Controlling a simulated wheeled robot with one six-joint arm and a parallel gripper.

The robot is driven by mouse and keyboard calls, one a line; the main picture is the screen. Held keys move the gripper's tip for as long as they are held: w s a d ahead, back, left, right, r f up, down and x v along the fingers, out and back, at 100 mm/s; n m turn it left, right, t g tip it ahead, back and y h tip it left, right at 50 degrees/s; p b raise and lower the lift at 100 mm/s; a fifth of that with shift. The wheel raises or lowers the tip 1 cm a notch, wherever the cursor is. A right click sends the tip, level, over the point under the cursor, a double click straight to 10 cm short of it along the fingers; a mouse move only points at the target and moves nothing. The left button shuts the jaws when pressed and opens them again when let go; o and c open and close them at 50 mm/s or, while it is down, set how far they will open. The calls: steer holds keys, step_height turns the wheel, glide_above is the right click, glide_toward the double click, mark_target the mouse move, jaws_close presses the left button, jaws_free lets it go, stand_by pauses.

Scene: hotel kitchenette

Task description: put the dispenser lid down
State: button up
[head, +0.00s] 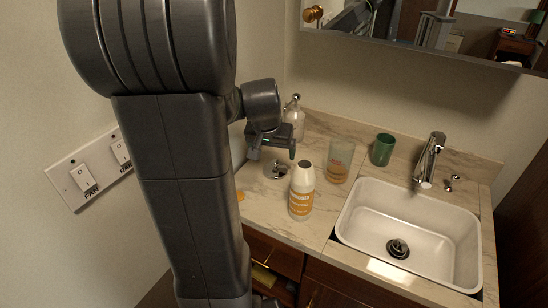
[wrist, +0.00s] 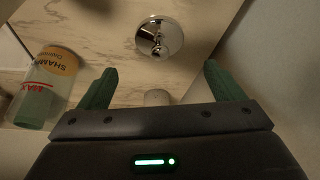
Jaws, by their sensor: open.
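The dispenser lid, a shiny chrome disc with a small knob, lies on the marble counter in the head view (head: 275,170). It also shows in the wrist view (wrist: 158,37), beyond my fingertips and apart from them. My gripper (head: 273,147) is above the counter by the lid; its two green fingers are spread with a gap between them in the wrist view (wrist: 157,80). A clear dispenser jar (head: 340,160) without a lid stands to the right; its shampoo label and red MAX mark show in the wrist view (wrist: 48,85).
A white bottle with an orange label (head: 302,192) stands in front of the jar. A pump bottle (head: 294,117) is at the back, and a green cup (head: 383,149) stands by the sink (head: 350,215). A small pale round thing (wrist: 157,97) between my fingers is unclear.

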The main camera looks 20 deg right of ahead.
mark_target(275, 162)
steer(key=shift+v, duration=2.1)
steer(key=shift+f, duration=0.1)
steer(key=x, duration=1.2)
steer(key=shift+b, duration=0.4)
steer(key=shift+r, duration=0.85)
